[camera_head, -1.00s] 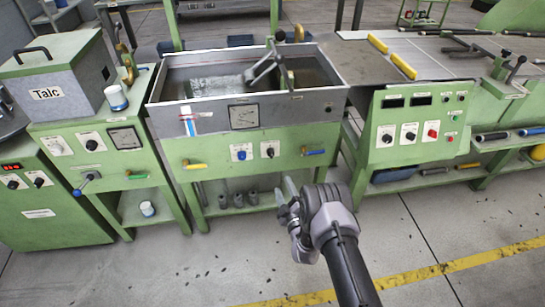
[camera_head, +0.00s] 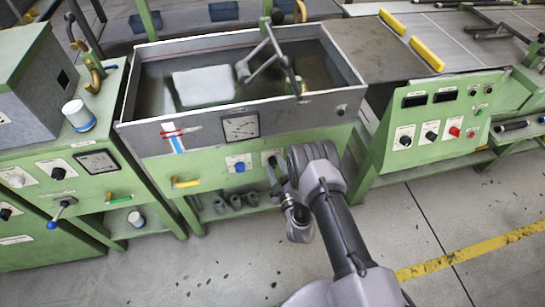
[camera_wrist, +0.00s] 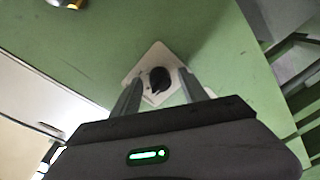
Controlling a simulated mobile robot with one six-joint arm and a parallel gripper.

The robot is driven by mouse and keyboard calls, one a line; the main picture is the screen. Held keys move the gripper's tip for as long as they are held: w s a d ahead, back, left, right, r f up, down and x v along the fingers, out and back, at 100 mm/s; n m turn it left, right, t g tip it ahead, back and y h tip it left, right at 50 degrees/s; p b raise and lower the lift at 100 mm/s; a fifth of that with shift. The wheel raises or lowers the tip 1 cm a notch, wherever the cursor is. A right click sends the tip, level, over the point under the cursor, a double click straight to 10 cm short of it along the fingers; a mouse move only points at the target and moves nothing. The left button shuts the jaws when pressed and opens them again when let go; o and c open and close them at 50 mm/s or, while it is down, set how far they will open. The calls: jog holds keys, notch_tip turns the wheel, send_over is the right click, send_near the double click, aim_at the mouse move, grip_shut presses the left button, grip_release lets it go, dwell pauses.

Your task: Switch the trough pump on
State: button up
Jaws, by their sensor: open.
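The water trough (camera_head: 320,100) is a grey basin on a green bench in the middle of the head view. Its front panel carries a blue knob (camera_head: 239,166) and, to the right, a black knob on a white plate, partly hidden by my gripper. In the wrist view a black rotary knob (camera_wrist: 159,79) on a white plate (camera_wrist: 150,62) lies between my two fingers. My gripper (camera_wrist: 163,92) is open, its fingers on either side of the knob. I cannot tell whether they touch it. In the head view my gripper (camera_head: 274,176) is at the panel.
A green control panel (camera_head: 425,155) with knobs and a red button stands right. A bench with a white cup (camera_head: 78,115) stands left. The floor in front is clear.

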grip_shut()
dwell(0.3)
jog(key=shift+r+m, duration=0.1)
jog(key=shift+m, duration=0.2)
jog(key=shift+a+m+t+p, duration=0.1)
jog(key=shift+m+t+p, duration=0.5)
jog(key=shift+m+p, duration=4.6)
jog(key=shift+m+h+b, duration=0.3)
jog(key=shift+m+b, duration=0.25)
jog(key=shift+m, duration=0.25)
